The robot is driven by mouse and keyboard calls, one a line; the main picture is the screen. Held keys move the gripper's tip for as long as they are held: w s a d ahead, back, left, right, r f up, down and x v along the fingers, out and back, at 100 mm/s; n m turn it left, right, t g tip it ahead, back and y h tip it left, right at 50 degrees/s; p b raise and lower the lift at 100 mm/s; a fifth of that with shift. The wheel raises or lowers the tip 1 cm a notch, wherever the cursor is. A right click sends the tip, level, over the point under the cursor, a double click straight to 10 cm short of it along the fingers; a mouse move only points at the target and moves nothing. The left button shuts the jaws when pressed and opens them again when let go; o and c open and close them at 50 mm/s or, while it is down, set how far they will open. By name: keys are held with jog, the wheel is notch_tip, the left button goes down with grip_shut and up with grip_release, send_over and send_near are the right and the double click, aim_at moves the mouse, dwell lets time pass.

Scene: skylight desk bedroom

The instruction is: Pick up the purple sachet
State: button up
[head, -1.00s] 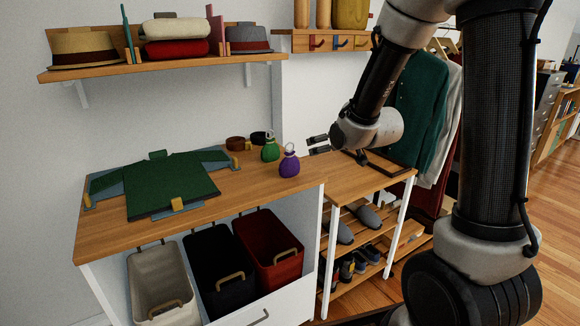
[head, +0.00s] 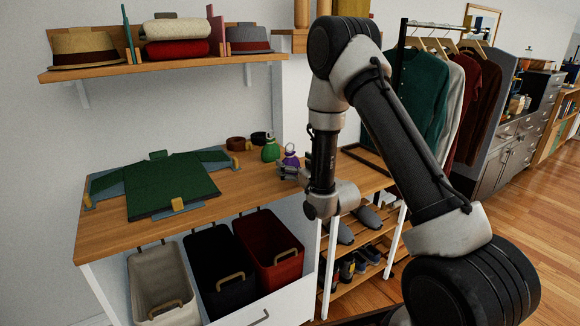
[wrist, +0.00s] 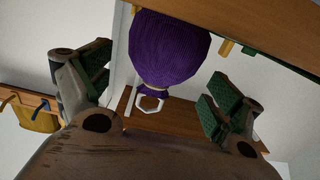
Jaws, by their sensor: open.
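The purple sachet (head: 291,158) stands near the right end of the wooden desk top (head: 236,188). My arm and gripper partly hide it in the head view. In the wrist view the purple sachet (wrist: 168,48) shows large, its round body at the top and its tied neck and pale ring below. My gripper (head: 283,172) is at the desk's right end, close beside the sachet. In the wrist view my gripper (wrist: 160,92) has its green-padded fingers wide apart, with the sachet between and ahead of them. I cannot tell whether a finger touches it.
A green sachet (head: 270,150) stands just left of the purple one. Dark rolled belts (head: 236,143) lie behind. A green folded shirt (head: 165,183) covers the desk's left part. A wall shelf (head: 165,67) with hats hangs above. Bins (head: 268,245) stand below the desk.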

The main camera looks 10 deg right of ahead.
jog(key=shift+x, duration=1.4)
jog(key=c, duration=1.1)
notch_tip(320, 180, up, 10)
jog(key=shift+r, duration=0.1)
